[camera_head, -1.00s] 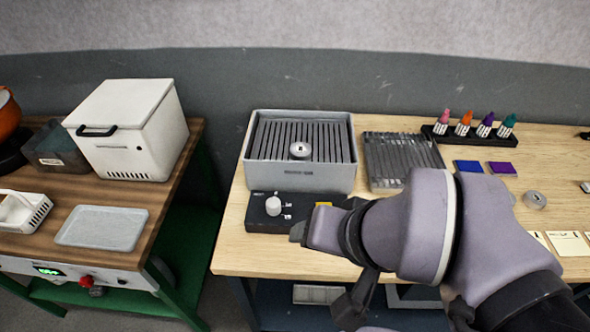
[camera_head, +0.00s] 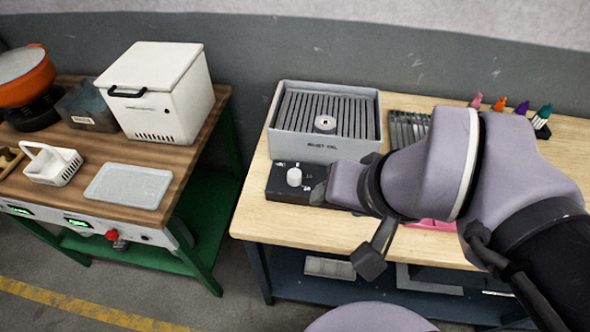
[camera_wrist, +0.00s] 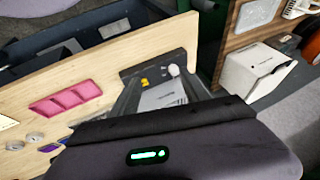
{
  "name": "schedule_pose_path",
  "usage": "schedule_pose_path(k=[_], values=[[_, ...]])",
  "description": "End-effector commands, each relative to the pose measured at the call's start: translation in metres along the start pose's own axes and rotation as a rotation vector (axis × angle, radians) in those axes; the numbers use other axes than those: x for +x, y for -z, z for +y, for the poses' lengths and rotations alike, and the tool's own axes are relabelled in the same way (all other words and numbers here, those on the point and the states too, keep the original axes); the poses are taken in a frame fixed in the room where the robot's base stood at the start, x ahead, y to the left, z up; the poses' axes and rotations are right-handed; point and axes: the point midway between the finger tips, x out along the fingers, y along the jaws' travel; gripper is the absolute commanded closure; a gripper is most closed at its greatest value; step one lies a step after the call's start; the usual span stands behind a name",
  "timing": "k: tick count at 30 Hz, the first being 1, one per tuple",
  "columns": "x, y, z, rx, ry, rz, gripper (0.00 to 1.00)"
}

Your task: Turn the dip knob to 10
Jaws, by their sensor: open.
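The white knob (camera_head: 294,177) stands on a dark control box (camera_head: 279,190) at the front left of the light wooden table. The knob also shows in the wrist view (camera_wrist: 173,70), on the far side of the dark box. Its pointer and scale are too small to read. My gripper (camera_wrist: 160,86) is open, its dark fingers reaching toward the box with the knob beyond them. I see no contact with the knob. In the head view my arm covers the right part of the box, and the fingertips are not clearly visible.
A grey slatted box (camera_head: 325,145) stands right behind the control box. A pink tray (camera_wrist: 66,97) lies to one side on the same table. Several coloured markers (camera_head: 500,103) stand at the back right. A gap separates the brown table with the white lidded box (camera_head: 158,92).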

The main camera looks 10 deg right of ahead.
Motion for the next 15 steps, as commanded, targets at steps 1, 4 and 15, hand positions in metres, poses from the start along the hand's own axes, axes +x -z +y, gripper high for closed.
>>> schedule_pose_path(k=[1, 4, 15], values=[[-0.009, 0.024, -0.013, -0.082, -0.017, -0.051, 0.45], [-0.005, 0.081, -0.040, -0.338, -0.050, -0.186, 0.45], [0.098, 0.168, -0.088, -0.966, -0.033, -0.535, 0.45]])
